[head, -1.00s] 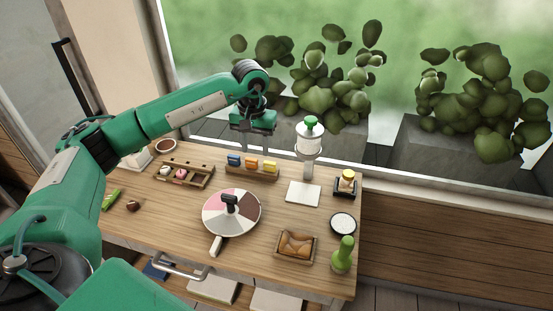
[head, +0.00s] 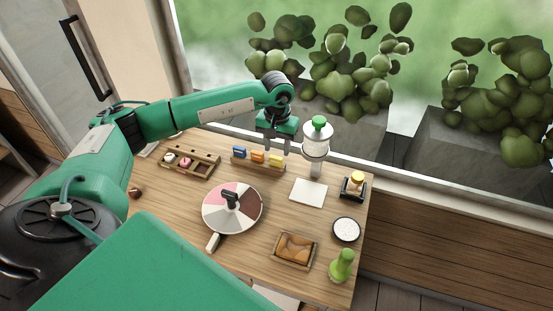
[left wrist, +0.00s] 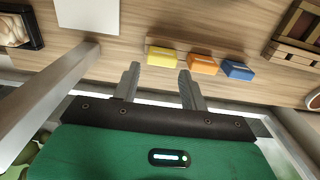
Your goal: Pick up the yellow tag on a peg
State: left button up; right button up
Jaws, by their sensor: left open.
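Three tags hang on a wooden peg rack (head: 243,166) at the back of the table: blue, orange and yellow from left to right in the head view. The yellow tag (head: 275,160) is the rightmost there; in the left wrist view the yellow tag (left wrist: 162,57) is the leftmost. My left gripper (head: 276,145) is open and empty, just above and behind the yellow tag in the head view. In the left wrist view its two fingertips (left wrist: 158,72) point toward the yellow tag, with a small gap. The right gripper is not in view.
A white dispenser with a green top (head: 316,135) stands close right of my left gripper. The orange tag (head: 257,156) and blue tag (head: 239,153) are beside the yellow one. A wooden sweets box (head: 203,176) lies left, a round wheel (head: 214,215) in front, a white card (head: 318,188) right.

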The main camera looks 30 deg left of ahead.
aim_at(276, 157)
pick_arm(q)
jog(key=shift+s+f+p, duration=0.15)
jog(key=shift+f+p, duration=0.3)
jog(key=shift+f, duration=0.05)
notch_tip(276, 157, down, 4)
jog(key=shift+a+r+p, duration=0.1)
jog(key=shift+r+p, duration=0.1)
jog(key=shift+p, duration=0.55)
jog(key=shift+f, duration=0.35)
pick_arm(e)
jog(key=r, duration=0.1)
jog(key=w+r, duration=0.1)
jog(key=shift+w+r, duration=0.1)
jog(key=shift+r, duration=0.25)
pick_arm(q)
jog(key=c, duration=0.6)
